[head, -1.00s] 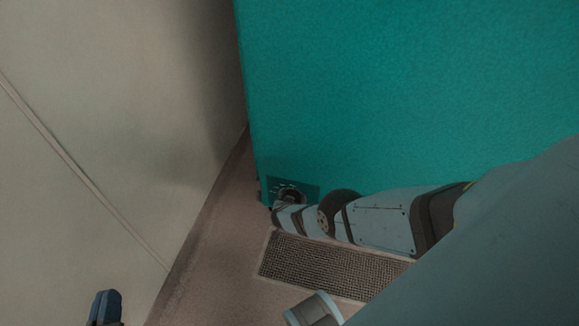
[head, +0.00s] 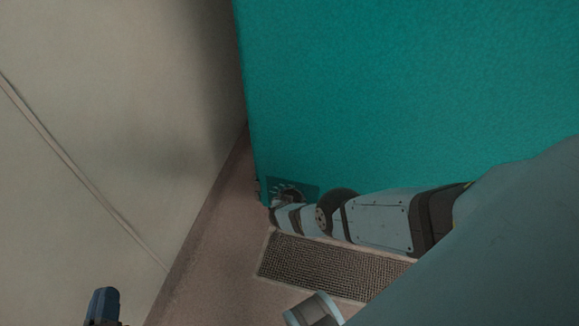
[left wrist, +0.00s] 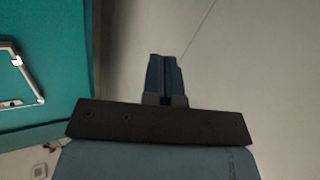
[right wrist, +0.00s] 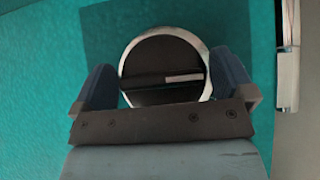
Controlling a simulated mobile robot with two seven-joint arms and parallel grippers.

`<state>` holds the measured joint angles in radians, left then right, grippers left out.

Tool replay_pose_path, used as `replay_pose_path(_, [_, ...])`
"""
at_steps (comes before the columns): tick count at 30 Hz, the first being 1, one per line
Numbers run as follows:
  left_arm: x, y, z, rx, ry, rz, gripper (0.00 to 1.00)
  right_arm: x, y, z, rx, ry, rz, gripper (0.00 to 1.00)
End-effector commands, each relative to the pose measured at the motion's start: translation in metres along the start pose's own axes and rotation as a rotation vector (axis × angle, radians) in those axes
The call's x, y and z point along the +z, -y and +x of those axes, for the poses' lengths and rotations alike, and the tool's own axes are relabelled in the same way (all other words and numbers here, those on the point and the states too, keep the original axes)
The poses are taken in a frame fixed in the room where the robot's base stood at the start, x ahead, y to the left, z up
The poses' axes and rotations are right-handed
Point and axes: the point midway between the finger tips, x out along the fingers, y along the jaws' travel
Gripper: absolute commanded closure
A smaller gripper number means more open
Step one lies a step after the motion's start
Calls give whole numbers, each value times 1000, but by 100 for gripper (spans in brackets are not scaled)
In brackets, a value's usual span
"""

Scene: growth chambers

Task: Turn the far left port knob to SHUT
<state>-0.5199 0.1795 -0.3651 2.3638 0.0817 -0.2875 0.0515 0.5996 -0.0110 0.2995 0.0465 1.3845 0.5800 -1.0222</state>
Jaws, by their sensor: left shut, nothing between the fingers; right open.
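The port knob (head: 289,194) sits low on the left edge of the teal chamber face in the head view, partly hidden by my right arm. In the right wrist view the knob (right wrist: 163,52) is a dark disc with a silver rim. Its raised bar lies nearly level, with a pale mark on the right half. My right gripper (right wrist: 165,76) is open, one blue finger on each side of the knob; I cannot tell whether they touch it. My left gripper (head: 103,305) is shut and empty, far from the knob, and also shows in the left wrist view (left wrist: 165,60). The SHUT lettering is not readable.
A pale wall (head: 90,130) stands close on the left, with a narrow strip of floor between it and the teal chamber (head: 400,90). A floor grate (head: 320,265) lies below my right arm. A metal handle (right wrist: 288,60) is right of the knob in the right wrist view.

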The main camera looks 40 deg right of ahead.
Motion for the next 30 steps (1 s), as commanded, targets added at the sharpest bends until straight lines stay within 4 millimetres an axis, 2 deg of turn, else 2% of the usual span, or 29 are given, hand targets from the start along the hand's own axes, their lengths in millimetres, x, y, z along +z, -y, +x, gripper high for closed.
replay_pose_path(4, [-3,2,-1,-9,23,10,100,-1,0,-8,-1,2,-1,0])
replay_pose_path(6, [17,11,-7,-43,111,12,100,-2,0,-15,-1,3,0,0])
replay_pose_path(11, [47,25,-22,-96,281,28,100,-3,0,-35,-1,3,-1,0])
replay_pose_path(16, [66,37,-40,-143,436,45,100,-5,0,-68,-1,3,-1,0])
replay_pose_path(24, [58,40,-44,-165,487,71,100,-5,0,-112,-1,1,-1,0])
replay_pose_path(30, [55,41,-46,-172,506,66,100,-3,-1,-132,1,-1,0,0])
